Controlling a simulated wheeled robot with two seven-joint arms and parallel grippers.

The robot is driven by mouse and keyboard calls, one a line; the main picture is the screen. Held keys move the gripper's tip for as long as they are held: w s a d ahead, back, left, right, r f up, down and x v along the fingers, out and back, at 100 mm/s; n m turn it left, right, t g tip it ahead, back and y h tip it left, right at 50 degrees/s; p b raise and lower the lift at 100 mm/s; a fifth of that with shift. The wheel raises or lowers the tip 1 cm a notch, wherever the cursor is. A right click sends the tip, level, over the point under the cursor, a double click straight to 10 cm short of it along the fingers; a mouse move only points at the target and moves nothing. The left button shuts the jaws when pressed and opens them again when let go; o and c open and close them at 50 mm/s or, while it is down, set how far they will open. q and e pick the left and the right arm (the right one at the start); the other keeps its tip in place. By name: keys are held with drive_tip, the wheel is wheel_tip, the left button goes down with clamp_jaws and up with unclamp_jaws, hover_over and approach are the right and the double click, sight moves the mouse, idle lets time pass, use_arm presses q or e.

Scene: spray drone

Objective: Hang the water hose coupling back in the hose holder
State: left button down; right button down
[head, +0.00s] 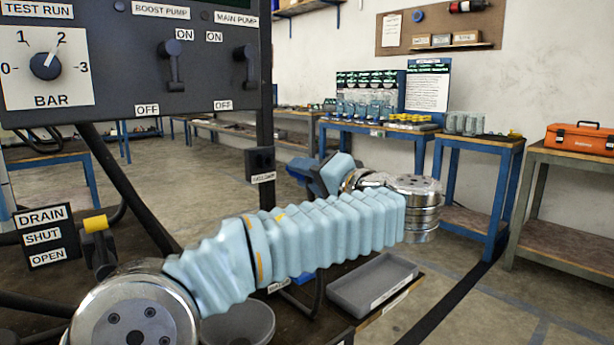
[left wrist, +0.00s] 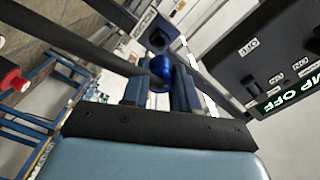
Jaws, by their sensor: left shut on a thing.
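The hose holder (head: 260,160) is a small black block on the dark post below the control panel, with a label under it. It also shows in the left wrist view (left wrist: 158,38), with a dark opening facing my gripper. My left gripper (head: 303,170) is to the right of the holder in the head view. Its fingers are shut on the blue water hose coupling (left wrist: 161,68), which sits between the fingertips just in front of the holder. In the head view a gap shows between gripper and holder. My right gripper is not in view.
The control panel (head: 150,60) with its dial and switches stands at upper left. A drain lever (head: 97,230) with a yellow handle is at lower left. A grey tray (head: 373,285) lies below my arm. Blue benches (head: 480,150) stand farther back.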

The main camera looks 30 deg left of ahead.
use_arm(q)
drive_tip(key=shift+x, duration=2.7)
drive_tip(key=shift+x, duration=1.5)
drive_tip(key=c, duration=0.8)
unclamp_jaws()
drive_tip(key=v, duration=1.3)
drive_tip(key=shift+s+d, duration=0.2)
drive_tip(key=shift+d, duration=0.1)
